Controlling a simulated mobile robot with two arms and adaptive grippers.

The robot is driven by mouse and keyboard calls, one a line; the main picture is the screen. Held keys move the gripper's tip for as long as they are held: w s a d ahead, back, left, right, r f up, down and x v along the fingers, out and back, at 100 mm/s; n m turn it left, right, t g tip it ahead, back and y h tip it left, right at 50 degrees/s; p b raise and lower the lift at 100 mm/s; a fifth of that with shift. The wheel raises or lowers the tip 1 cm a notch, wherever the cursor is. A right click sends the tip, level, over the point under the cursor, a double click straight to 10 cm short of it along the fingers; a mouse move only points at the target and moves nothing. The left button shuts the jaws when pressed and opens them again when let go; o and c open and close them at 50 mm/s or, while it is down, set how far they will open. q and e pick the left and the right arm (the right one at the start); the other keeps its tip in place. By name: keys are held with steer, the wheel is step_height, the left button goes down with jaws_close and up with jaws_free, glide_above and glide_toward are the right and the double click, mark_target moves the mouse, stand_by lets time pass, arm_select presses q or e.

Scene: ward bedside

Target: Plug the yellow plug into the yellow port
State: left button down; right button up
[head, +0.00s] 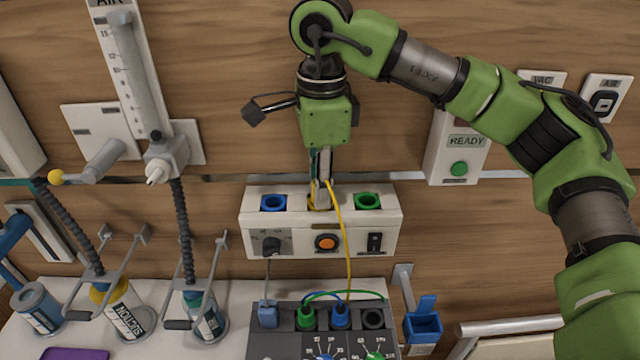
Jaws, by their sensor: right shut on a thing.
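The yellow port (311,203) is on top of the white port box, between the blue port (273,203) and the green port (368,201). Only a bit of its yellow rim shows, the rest hidden by my right gripper. My right gripper (322,198) points down over this port, shut on the yellow plug. The plug is almost wholly hidden by the fingers; how deep it sits in the port I cannot tell. Its yellow cable (346,245) runs from the fingertips down the box front to the grey device (280,345). My left gripper is not in view.
The white port box (390,235) carries a knob, an orange button (326,243) and a switch. Blue and green plugs with cables stand in the grey device below.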

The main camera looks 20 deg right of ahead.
steer(key=shift+f, duration=0.15)
stand_by(0.4)
steer(key=o, duration=1.2)
